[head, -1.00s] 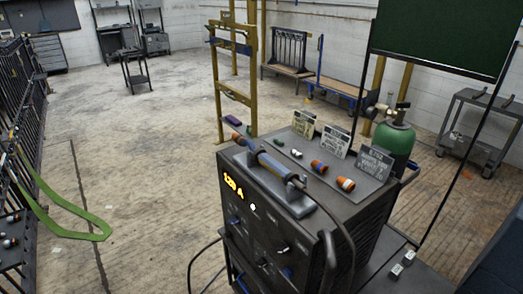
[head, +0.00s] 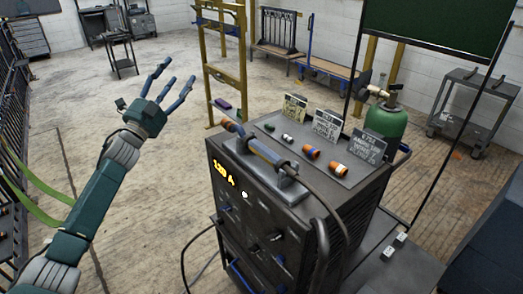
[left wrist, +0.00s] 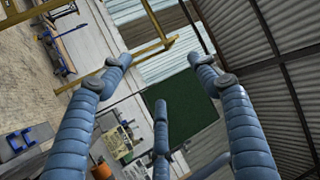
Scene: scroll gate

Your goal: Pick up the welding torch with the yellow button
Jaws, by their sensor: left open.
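The welding torch (head: 266,152) lies on top of the dark welding machine (head: 262,215). It has a blue handle, an orange-brown nozzle end pointing to the back left, and a dark cable running off to the right and down. I cannot make out a yellow button on it. My left gripper (head: 166,86) is a hand with blue fingers, open and empty, raised left of the machine and apart from the torch. In the left wrist view its spread fingers (left wrist: 158,72) show with nothing between them. My right gripper is out of view.
A green gas cylinder (head: 385,128) is behind at the right. A yellow frame (head: 225,75) stands behind. Open floor lies left of the machine.

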